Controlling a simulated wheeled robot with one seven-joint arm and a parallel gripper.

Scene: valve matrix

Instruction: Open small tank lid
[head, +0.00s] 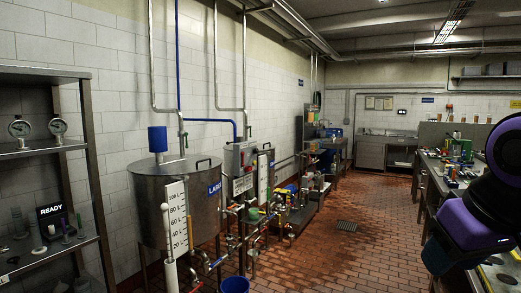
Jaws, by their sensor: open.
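A large steel tank (150,210) with a flat round lid and a blue label stands in the left half of the head view. Behind it, to the right, is a smaller steel tank (242,200) with a blue label and a white gauge strip, partly hidden by the large tank and a grey box (240,157). A small dark handle shows near its top, and its lid appears closed, though it is small and hard to make out. My black and purple arm is at the right edge, far from both tanks. My gripper's fingers do not show.
Pipes and valves (250,215) crowd the floor in front of the tanks. A metal shelf (50,150) stands at the left. A cluttered workbench (430,185) runs along the right.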

